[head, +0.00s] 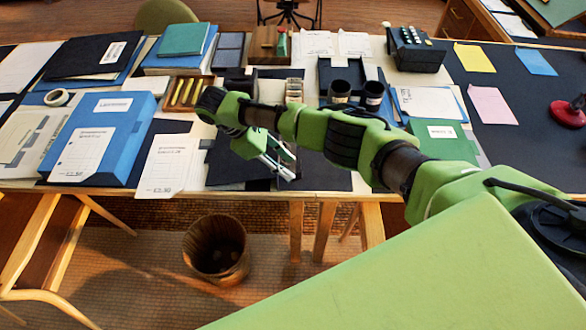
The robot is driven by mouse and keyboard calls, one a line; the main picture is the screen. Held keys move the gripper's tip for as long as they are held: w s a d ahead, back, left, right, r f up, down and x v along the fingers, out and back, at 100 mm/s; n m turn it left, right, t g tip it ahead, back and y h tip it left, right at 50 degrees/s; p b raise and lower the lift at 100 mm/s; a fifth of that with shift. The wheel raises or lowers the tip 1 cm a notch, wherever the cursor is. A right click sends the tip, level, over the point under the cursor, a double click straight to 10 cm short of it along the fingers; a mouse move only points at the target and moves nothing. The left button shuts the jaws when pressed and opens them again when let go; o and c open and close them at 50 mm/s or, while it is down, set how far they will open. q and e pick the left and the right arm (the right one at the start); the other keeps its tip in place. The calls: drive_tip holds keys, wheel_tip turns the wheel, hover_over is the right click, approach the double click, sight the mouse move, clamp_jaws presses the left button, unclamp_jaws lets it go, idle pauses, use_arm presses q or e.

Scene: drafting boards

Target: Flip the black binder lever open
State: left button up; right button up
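My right gripper (290,168) hangs at the front middle of the table, with its arm reaching in from the right. Its two silver fingers look apart, with nothing visible between them. Below and around it lies a flat black thing (228,168), partly hidden by my gripper and arm; it may be the black binder, but I cannot make out a lever. Another flat black folder with a white label (90,57) lies at the back left. My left gripper is not in view.
Two dark cups (373,95) stand behind my arm. A green binder (440,148) lies to the right. A wastebasket (216,248) stands on the floor in front.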

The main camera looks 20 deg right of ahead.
drive_tip(key=v, duration=0.7)
drive_tip(key=shift+a+r, duration=0.2)
drive_tip(key=shift+r, duration=0.1)
